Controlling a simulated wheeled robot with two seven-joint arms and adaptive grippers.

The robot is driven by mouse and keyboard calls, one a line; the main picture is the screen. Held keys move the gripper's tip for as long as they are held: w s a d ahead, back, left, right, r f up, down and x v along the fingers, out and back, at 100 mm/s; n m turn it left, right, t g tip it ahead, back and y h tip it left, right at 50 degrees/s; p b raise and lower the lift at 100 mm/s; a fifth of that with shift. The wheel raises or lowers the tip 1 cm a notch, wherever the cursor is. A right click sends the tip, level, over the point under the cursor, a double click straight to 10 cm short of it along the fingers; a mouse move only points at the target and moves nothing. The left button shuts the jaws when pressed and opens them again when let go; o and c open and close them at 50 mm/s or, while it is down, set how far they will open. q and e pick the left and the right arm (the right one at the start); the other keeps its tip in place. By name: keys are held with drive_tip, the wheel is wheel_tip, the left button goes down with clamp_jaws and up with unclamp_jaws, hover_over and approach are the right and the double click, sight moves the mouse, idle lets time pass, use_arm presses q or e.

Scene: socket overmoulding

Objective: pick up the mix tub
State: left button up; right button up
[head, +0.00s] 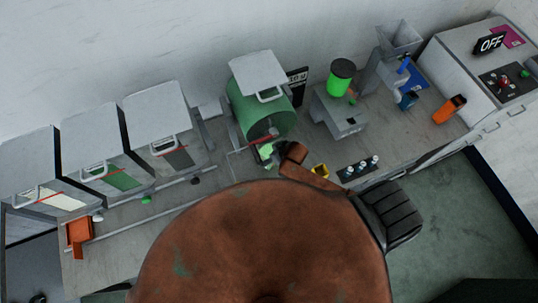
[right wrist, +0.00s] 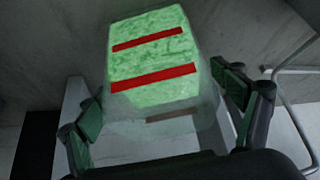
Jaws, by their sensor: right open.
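The mix tub (right wrist: 152,70) is a clear, box-like tub with green granular contents and two red stripes, in the upper middle of the right wrist view. My right gripper (right wrist: 158,100) is open, with one dark, green-padded finger on each side of the tub. The gripper is not closed on it; gaps show at the sides. In the head view a small pale green thing, probably the tub (head: 266,151), shows below the green drum, mostly hidden by my brown arm. My left gripper is not in view.
The green drum (head: 262,116) stands behind, with several lidded bins (head: 95,145) to the left. A grey machine with a green jar (head: 341,77), a blue-handled machine (head: 408,78) and an orange holder (head: 449,109) stand right. A light rail (right wrist: 300,70) runs right of the tub.

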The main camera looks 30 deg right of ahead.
drive_tip(key=shift+w+a+f, duration=0.1)
drive_tip(key=shift+w+f, duration=0.1)
drive_tip(key=shift+f, duration=0.05)
drive_tip(key=c, duration=1.8)
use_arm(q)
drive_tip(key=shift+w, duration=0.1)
use_arm(e)
drive_tip(key=shift+c, duration=0.2)
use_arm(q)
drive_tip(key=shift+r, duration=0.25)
use_arm(e)
drive_tip(key=shift+r, duration=0.2)
